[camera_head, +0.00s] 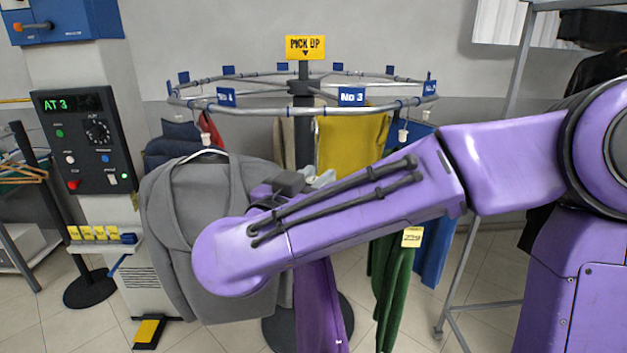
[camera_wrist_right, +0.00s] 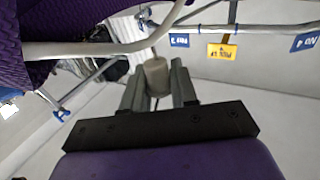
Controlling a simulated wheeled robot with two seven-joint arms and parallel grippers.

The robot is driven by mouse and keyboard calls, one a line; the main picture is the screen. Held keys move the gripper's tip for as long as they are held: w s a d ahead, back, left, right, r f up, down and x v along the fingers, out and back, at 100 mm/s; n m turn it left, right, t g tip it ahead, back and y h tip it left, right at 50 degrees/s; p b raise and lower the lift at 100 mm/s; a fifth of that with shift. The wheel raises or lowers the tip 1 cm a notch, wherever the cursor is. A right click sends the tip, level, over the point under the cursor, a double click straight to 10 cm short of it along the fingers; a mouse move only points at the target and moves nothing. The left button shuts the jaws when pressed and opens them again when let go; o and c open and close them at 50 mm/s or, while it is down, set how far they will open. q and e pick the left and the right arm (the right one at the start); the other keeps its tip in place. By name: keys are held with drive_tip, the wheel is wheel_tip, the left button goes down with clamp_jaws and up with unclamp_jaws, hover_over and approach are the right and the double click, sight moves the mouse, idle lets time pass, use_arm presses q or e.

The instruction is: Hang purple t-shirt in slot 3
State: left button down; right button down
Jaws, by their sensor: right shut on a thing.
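The purple t-shirt (camera_head: 318,312) hangs below my right forearm in the head view, mostly hidden by the arm. Its purple cloth (camera_wrist_right: 60,15) also fills the upper left of the right wrist view, on a pale hanger (camera_wrist_right: 95,48). My right gripper (camera_wrist_right: 157,82) is shut on the hanger's beige grip piece (camera_wrist_right: 156,72). In the head view this gripper (camera_head: 314,180) is partly hidden behind my forearm, in front of the rail. The No 3 sign (camera_head: 351,97) is on the front of the round rail (camera_head: 275,111). My left gripper is not in view.
A grey jacket (camera_head: 180,215) hangs at the front left of the rail. A yellow garment (camera_head: 350,145), a green garment (camera_head: 392,285) and a blue one (camera_head: 436,262) hang right of centre. A control panel (camera_head: 85,140) reading AT 3 stands left; a metal rack (camera_head: 483,180) stands right.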

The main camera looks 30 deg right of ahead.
drive_tip(key=shift+w+d+f, duration=0.1)
drive_tip(key=shift+w+d, duration=0.15)
drive_tip(key=shift+w, duration=0.35)
drive_tip(key=shift+w+d, duration=0.2)
drive_tip(key=shift+w, duration=0.4)
drive_tip(key=shift+w+d, duration=0.65)
drive_tip(key=shift+w, duration=0.1)
drive_tip(key=w+d, duration=0.4)
drive_tip(key=w, duration=0.3)
drive_tip(key=w+d, duration=0.4)
drive_tip(key=w, duration=0.3)
drive_tip(key=shift+w+d, duration=0.2)
drive_tip(key=shift+d, duration=0.15)
drive_tip(key=shift+s, duration=0.1)
drive_tip(key=shift+w+d+m+g+h, duration=0.3)
drive_tip(key=shift+w+m+g+h, duration=0.15)
drive_tip(key=shift+w+g, duration=0.5)
drive_tip(key=shift+s+d, duration=0.1)
drive_tip(key=shift+s, duration=0.15)
drive_tip(key=shift+w+d, duration=0.5)
drive_tip(key=shift+w, duration=0.35)
drive_tip(key=shift+w+d, duration=0.55)
drive_tip(key=shift+w, duration=0.25)
drive_tip(key=shift+w+d, duration=0.5)
drive_tip(key=shift+w, duration=0.35)
